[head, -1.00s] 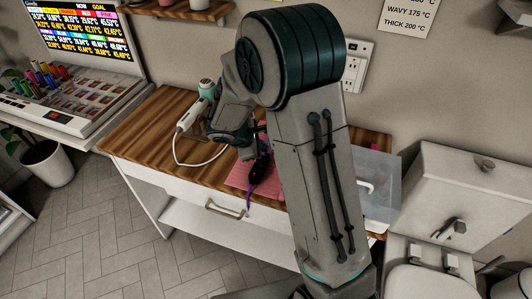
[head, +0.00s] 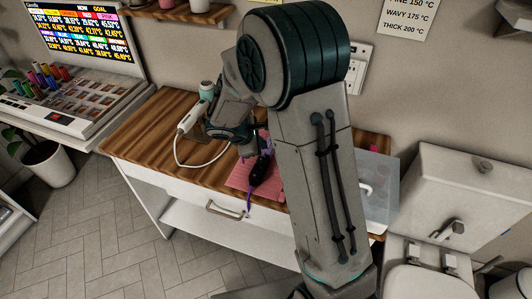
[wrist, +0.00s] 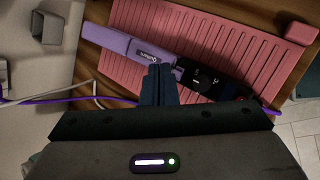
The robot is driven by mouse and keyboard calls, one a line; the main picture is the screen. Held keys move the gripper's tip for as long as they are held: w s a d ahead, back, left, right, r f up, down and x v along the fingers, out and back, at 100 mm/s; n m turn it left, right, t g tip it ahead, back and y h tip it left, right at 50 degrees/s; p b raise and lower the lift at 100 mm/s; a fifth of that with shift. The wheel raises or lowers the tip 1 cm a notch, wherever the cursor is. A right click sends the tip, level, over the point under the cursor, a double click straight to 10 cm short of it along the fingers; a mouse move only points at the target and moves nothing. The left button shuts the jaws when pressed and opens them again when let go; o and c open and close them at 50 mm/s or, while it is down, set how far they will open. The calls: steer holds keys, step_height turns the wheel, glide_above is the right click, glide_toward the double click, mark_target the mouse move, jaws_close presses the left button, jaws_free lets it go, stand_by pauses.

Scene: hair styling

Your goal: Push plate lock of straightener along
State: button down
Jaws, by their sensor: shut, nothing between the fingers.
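The straightener lies on a pink ribbed mat (wrist: 285,50). In the wrist view its purple plate end (wrist: 112,40) points to the upper left and its black handle (wrist: 212,80) to the lower right. My gripper (wrist: 160,70) is shut and empty, its fingertips over the straightener near where purple meets black. I cannot tell if they touch it. The fingers hide part of the body there, and I cannot make out the plate lock.
The wooden table (head: 150,120) also holds a white tool (head: 190,118) with a looping white cord. A purple cord (head: 249,203) hangs over the front edge. A clear box (head: 378,180) stands at the right. A small pink block (wrist: 300,33) sits on the mat's corner.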

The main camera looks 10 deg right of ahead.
mark_target(262, 157)
steer(key=shift+r+p, duration=1.75)
steer(key=shift+r, duration=1.15)
steer(key=s+d+r+m+g+y, duration=0.2)
steer(key=s+d+r+m, duration=0.2)
steer(key=s+r+m, duration=0.55)
steer(key=s+a+r+m+y, duration=0.1)
steer(key=s+m+y, duration=0.1)
steer(key=s, duration=0.5)
steer(key=s+a+r+m+t+y, duration=0.1)
steer(key=s+m, duration=0.3)
steer(key=s, duration=0.4)
steer(key=shift+a+r+y, duration=0.3)
steer(key=shift+r+y, duration=0.05)
steer(key=shift+y, duration=0.25)
steer(key=shift+s, duration=0.1)
